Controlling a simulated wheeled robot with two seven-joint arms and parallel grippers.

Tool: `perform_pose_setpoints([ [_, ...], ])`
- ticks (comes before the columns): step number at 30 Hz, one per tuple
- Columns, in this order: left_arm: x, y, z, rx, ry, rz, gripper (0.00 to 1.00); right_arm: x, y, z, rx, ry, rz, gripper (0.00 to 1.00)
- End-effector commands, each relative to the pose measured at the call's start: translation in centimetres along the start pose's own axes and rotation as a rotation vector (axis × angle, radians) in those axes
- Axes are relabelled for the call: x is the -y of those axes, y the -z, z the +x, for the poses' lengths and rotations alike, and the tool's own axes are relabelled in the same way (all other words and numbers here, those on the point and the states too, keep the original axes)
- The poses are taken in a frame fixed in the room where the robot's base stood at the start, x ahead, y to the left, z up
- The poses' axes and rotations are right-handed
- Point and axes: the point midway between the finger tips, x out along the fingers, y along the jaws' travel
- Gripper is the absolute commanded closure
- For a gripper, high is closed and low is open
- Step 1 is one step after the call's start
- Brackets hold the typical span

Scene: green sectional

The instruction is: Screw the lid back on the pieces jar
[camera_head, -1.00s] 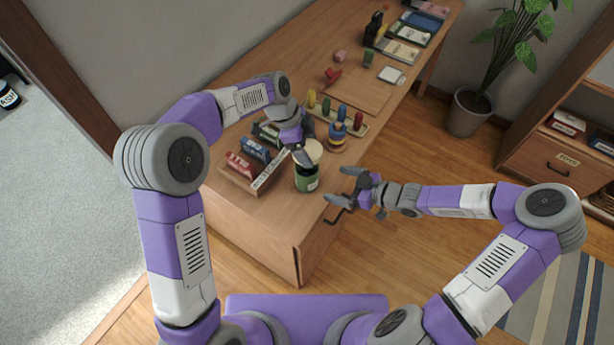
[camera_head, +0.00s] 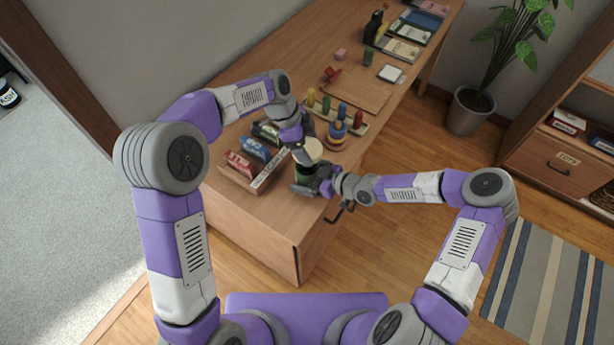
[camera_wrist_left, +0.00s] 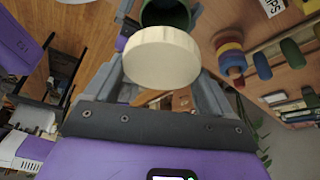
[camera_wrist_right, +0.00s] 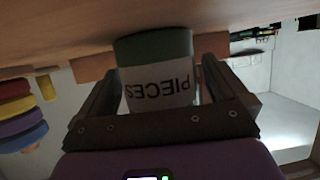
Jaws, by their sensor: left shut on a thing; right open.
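The pieces jar (camera_head: 303,174) is green and stands upright near the table's front edge. Its white label with "PIECES" (camera_wrist_right: 158,86) shows in the right wrist view. My right gripper (camera_head: 312,186) is open with its fingers on either side of the jar; contact is not clear. My left gripper (camera_head: 302,150) is shut on the cream round lid (camera_head: 309,150), which it holds by the rim. The lid also shows in the left wrist view (camera_wrist_left: 162,57), with the green jar (camera_wrist_left: 165,14) beyond it. Whether lid and jar touch cannot be told.
A peg board with coloured pegs (camera_head: 338,118) and a ring stacker (camera_head: 337,134) stand close behind. A drawer handle (camera_head: 338,212) juts out below the right gripper.

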Motion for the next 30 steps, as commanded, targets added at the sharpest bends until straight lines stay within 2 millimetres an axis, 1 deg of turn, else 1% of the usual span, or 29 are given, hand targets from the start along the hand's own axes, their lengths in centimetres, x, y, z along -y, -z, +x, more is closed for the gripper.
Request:
perform_pose_setpoints([
  [9,0.0,0.0,0.0,0.000,0.000,0.000,0.45,0.0,0.0,0.2,0.000,-0.001,0.000,0.00],
  [11,0.0,0.0,0.0,0.000,0.000,0.000,0.45,0.0,0.0,0.2,0.000,-0.001,0.000,0.08],
  [24,0.0,0.0,0.0,0.000,0.000,0.000,0.45,0.0,0.0,0.2,0.000,-0.001,0.000,0.75],
  [25,0.0,0.0,0.0,0.000,0.000,0.000,0.45,0.0,0.0,0.2,-0.001,-0.001,0.000,0.77],
  [27,0.0,-0.1,0.2,0.000,-0.001,-0.001,0.45,0.0,0.0,0.2,0.000,-0.001,0.000,0.77],
  [30,0.0,-0.6,1.3,-0.001,-0.004,-0.002,0.45,0.0,0.0,0.2,-0.001,-0.001,0.000,0.77],
])
